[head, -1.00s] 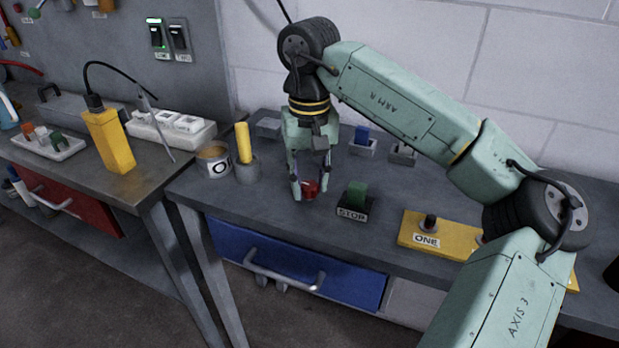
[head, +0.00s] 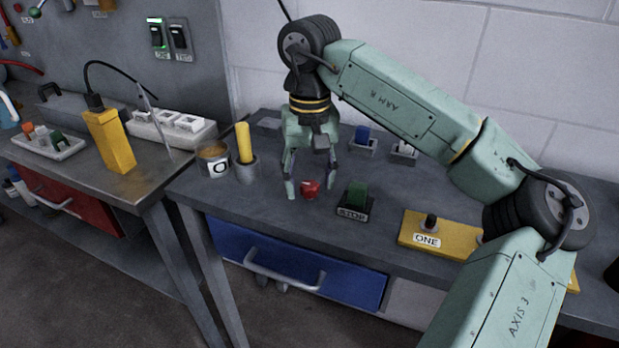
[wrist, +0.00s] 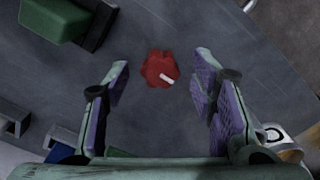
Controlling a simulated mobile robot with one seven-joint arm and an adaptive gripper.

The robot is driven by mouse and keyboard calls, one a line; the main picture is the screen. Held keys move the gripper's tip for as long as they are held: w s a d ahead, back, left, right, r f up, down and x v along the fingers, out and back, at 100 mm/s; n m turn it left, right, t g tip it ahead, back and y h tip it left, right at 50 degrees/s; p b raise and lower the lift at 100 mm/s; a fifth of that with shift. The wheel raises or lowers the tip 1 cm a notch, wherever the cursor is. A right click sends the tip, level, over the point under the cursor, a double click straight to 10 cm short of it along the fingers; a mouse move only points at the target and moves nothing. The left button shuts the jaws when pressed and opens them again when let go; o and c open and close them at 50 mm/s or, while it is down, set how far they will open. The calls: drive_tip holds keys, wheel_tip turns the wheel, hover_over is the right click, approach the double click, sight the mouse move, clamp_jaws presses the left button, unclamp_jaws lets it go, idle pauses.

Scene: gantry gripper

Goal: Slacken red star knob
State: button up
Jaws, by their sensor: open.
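The red star knob (head: 310,189) sits on the grey bench, left of the green STOP switch. In the wrist view the knob (wrist: 156,66) has a lobed rim, and a white mark on it points right and slightly down. My gripper (head: 312,183) is open at the knob, one finger on each side. In the wrist view my gripper (wrist: 161,78) shows clear gaps between the knob and both purple finger pads. Neither finger touches it there. The knob's shaft and mount are hidden.
The green STOP switch (head: 356,197) stands close on the right. A yellow plate labelled ONE (head: 411,241) lies farther right. A blue switch (head: 362,135) is behind.

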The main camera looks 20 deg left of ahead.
sight(309, 185)
wheel_tip(309, 185, up, 12)
idle(0.4)
drive_tip(key=shift+f, duration=0.15)
